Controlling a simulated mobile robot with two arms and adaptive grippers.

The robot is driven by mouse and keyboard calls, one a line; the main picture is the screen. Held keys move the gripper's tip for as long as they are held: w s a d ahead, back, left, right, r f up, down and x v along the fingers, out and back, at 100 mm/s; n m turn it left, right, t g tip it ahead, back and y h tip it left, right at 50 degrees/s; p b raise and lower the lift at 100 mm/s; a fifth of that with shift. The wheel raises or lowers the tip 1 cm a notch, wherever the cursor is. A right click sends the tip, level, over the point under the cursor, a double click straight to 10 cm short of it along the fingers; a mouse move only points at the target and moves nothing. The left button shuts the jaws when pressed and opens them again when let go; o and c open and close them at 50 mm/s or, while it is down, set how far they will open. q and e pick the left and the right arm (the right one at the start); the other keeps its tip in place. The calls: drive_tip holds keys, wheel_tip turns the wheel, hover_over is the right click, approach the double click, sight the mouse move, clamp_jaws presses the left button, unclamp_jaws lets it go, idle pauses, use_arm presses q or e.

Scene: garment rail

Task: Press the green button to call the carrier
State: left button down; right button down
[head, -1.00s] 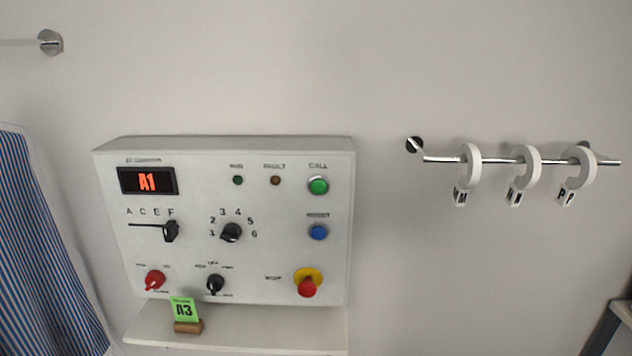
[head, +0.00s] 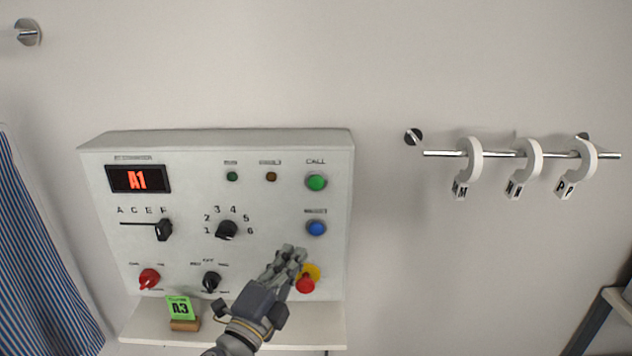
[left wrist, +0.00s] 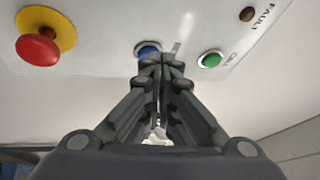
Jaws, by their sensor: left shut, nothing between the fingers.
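The green button (head: 316,182) under the word CALL is at the upper right of a white control panel (head: 270,205) on the wall. It also shows in the left wrist view (left wrist: 210,59), right of my fingertips. My left gripper (head: 293,252) is shut and empty, in front of the panel's lower right part. It is below the green button and apart from it. In the left wrist view, its fingertips (left wrist: 162,64) overlap the lower edge of the blue button (left wrist: 148,50). My right gripper is not in view.
A red stop knob on a yellow ring (head: 306,284) is right beside my left gripper. Black selector knobs and a red knob (head: 149,278) stick out of the panel. A green A3 card (head: 180,307) stands on the shelf below. A rail with white rings (head: 472,160) is at right.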

sight(316, 182)
use_arm(q)
drive_tip(key=s+d+r+m+h, duration=0.2)
drive_tip(key=r+m+h, duration=0.1)
drive_tip(key=r+m, duration=0.1)
drive_tip(key=s+d+r+m+g+h, duration=0.1)
drive_tip(key=s+d+r+m+h, duration=0.2)
drive_tip(key=r, duration=0.4)
drive_tip(key=shift+d+m, duration=0.15)
drive_tip(key=shift+m, duration=0.35)
drive_tip(key=w+b, duration=0.3)
drive_tip(key=w, duration=0.5)
drive_tip(key=shift+w, duration=0.4)
drive_tip(key=shift+w, duration=0.15)
drive_tip(key=shift+w, duration=0.25)
